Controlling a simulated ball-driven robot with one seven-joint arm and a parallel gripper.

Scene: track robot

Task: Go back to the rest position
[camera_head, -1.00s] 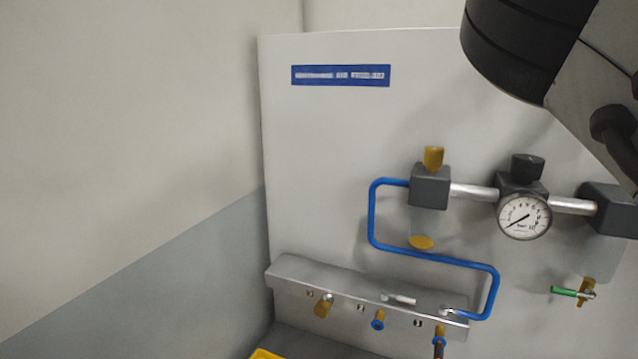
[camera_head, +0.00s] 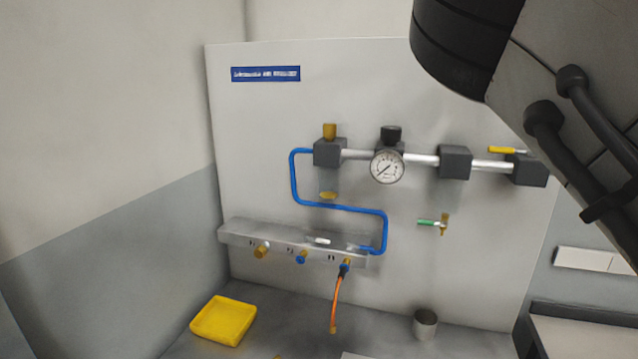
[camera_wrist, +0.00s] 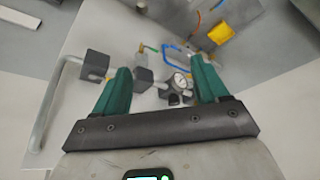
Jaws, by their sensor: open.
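My gripper (camera_wrist: 160,92) shows in the wrist view with its two green fingers wide apart and nothing between them that it holds. Past the fingers, the wall panel's pipework and the gauge (camera_wrist: 178,82) are visible, apart from the gripper as far as I can tell. In the head view my arm crosses the upper right; the gripper itself is out of that picture. The panel (camera_head: 260,110) carries the round gauge (camera_head: 387,167), a blue tube (camera_head: 345,207) and a green-handled valve (camera_head: 432,223).
Below the panel, a yellow tray (camera_head: 223,321) and a grey cup (camera_head: 425,323) stand on the grey bench (camera_head: 290,335). An orange hose (camera_head: 337,300) hangs from the metal manifold (camera_head: 290,243). A yellow-handled valve (camera_head: 507,150) is at the panel's right.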

